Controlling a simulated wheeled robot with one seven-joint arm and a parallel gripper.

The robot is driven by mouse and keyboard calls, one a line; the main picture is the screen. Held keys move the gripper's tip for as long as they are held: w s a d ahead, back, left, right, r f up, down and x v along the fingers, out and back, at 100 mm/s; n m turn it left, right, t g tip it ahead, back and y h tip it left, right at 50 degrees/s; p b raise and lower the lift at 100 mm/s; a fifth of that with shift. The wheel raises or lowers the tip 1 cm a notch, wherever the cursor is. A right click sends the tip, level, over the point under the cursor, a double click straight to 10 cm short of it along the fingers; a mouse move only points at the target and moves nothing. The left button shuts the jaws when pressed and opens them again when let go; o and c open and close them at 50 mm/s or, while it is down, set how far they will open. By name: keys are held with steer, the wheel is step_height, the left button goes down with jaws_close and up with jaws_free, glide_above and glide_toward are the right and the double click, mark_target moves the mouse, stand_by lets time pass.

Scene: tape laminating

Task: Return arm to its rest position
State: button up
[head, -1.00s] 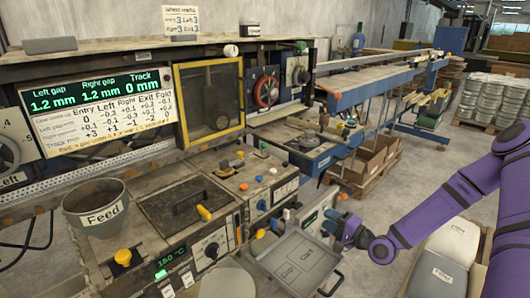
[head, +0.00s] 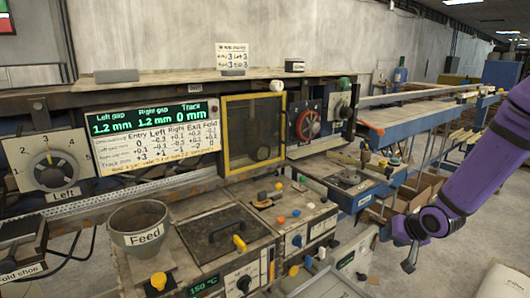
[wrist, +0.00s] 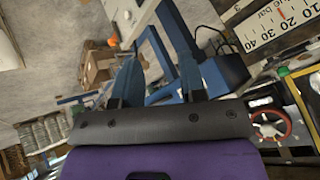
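My purple arm comes in from the right edge of the head view. My gripper (head: 409,262) points down at the right, beside the machine front and to the right of the grey tray (head: 318,286). In the wrist view, the two dark blue fingers of my gripper (wrist: 158,75) stand apart with nothing seen between them. The gripper is open and empty.
The machine bench fills the left and middle, with the Feed hopper (head: 140,232), yellow-framed window (head: 252,132), red handwheel (head: 307,125) and Left dial (head: 52,169). Cardboard boxes (head: 418,190) stand behind my gripper. A pale block (head: 505,283) sits at lower right.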

steer(key=s+r+n+g+h, duration=0.1)
steer(key=s+r+h, duration=0.1)
steer(key=s+r, duration=0.5)
steer(key=s+r+h, duration=0.2)
steer(key=r, duration=0.9)
steer(key=s+a+r, duration=0.1)
steer(key=s+r, duration=0.2)
steer(key=s, duration=0.3)
steer(key=s+a+r+n+y, duration=0.1)
steer(key=s+a+r, duration=0.1)
steer(key=s, duration=0.5)
steer(key=s+a+r+g, duration=0.1)
steer(key=s+a+r, duration=0.1)
steer(key=s+r, duration=0.3)
steer(key=shift+s+a, duration=0.25)
steer(key=shift+s, duration=0.9)
